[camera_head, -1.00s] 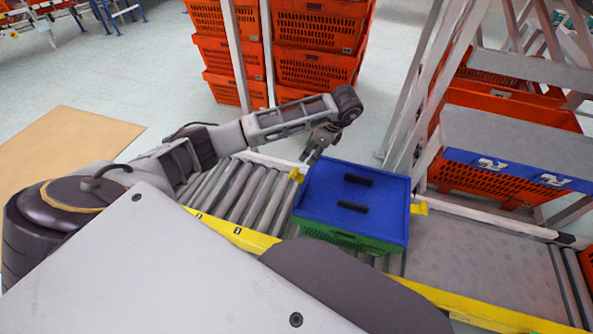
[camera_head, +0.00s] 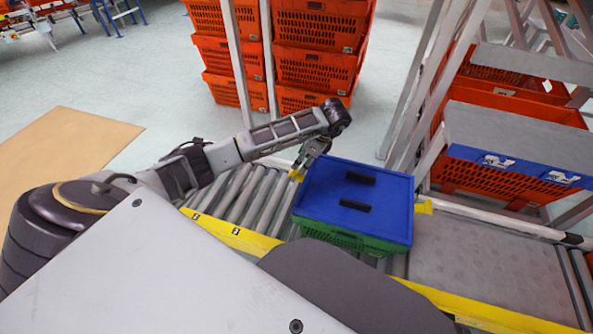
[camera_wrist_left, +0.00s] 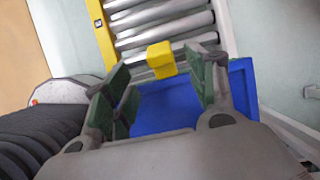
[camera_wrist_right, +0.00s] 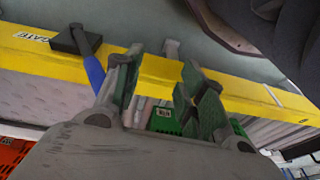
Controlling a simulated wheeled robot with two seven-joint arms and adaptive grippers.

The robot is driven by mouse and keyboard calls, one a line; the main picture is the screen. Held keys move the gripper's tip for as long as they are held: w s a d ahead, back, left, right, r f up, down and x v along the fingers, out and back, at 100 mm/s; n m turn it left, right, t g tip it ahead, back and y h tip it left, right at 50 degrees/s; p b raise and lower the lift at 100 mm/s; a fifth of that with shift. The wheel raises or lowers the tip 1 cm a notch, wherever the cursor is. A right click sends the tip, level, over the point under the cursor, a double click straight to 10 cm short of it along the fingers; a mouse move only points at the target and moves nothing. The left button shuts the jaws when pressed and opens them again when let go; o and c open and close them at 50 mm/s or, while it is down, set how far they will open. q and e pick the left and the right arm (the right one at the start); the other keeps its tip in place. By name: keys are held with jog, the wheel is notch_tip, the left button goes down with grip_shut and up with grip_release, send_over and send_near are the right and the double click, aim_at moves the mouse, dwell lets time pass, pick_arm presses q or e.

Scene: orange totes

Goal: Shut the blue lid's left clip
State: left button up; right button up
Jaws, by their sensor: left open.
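The blue lid (camera_head: 330,185) sits on a green crate (camera_head: 345,238) on the roller conveyor. Its left clip (camera_head: 297,174) is yellow and sticks out at the lid's left edge. The right clip (camera_head: 423,207) sticks out on the other side. My left gripper (camera_head: 300,167) is just above the left clip. In the left wrist view the yellow clip (camera_wrist_left: 161,58) shows between the open green-padded fingers (camera_wrist_left: 160,85), near their tips, with the lid (camera_wrist_left: 165,108) behind. My right gripper (camera_wrist_right: 165,90) shows only in its wrist view, open, with part of the green crate (camera_wrist_right: 163,118) beyond it.
The conveyor rollers (camera_head: 232,197) left of the crate are bare. A yellow rail (camera_head: 235,238) runs along the near side. Orange tote stacks (camera_head: 318,70) and a metal frame (camera_head: 428,85) stand behind.

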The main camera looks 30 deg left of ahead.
pick_arm(q)
send_over(298, 174)
notch_tip(298, 174, down, 4)
jog(key=shift+f+b, duration=0.1)
jog(key=shift+b, duration=0.35)
jog(key=shift+x, duration=0.95)
pick_arm(e)
jog(key=shift+w+a+r, duration=0.1)
jog(key=shift+w+r, duration=0.05)
jog(key=shift+r, duration=0.45)
jog(key=shift+w+a+r, duration=0.1)
jog(key=shift+r, duration=0.45)
jog(key=shift+s, duration=0.1)
pick_arm(q)
jog(key=shift+c, duration=0.9)
jog(key=c, duration=0.8)
jog(key=shift+c, duration=0.3)
pick_arm(e)
jog(key=shift+f, duration=0.15)
